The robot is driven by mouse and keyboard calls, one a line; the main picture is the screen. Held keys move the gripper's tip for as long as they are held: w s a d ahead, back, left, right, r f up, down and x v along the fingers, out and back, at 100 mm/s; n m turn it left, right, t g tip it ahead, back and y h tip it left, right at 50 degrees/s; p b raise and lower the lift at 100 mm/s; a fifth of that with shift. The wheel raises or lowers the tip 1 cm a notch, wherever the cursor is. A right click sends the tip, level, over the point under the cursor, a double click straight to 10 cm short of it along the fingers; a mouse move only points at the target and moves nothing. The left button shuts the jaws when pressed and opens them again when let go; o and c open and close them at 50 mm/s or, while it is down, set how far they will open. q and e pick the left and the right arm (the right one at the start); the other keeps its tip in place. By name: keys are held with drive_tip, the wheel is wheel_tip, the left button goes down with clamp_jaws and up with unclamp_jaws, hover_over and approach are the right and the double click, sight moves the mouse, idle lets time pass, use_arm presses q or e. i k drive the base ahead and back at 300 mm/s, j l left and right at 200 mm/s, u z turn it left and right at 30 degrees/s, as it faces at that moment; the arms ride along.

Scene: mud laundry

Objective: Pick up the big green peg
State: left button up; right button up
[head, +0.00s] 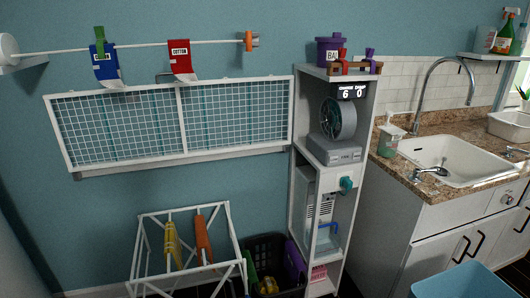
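A green peg (100,37) stands upright at the top of a blue cloth (104,65) on the white wall rail, at the upper left. Another green thing (250,270) shows beside the dark basket at the bottom; I cannot tell whether it is a peg. Neither of my grippers is in view.
A red cloth (181,62) hangs further along the rail (140,46). Below are a wall-mounted mesh rack (57,130), a white frame (136,245) with yellow and orange items, and a dark basket (268,245). A tall shelf unit (299,185), a sink (450,160) and a blue bin (460,284) stand right.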

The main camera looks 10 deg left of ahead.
sight(99, 31)
drive_tip(key=u, duration=1.35)
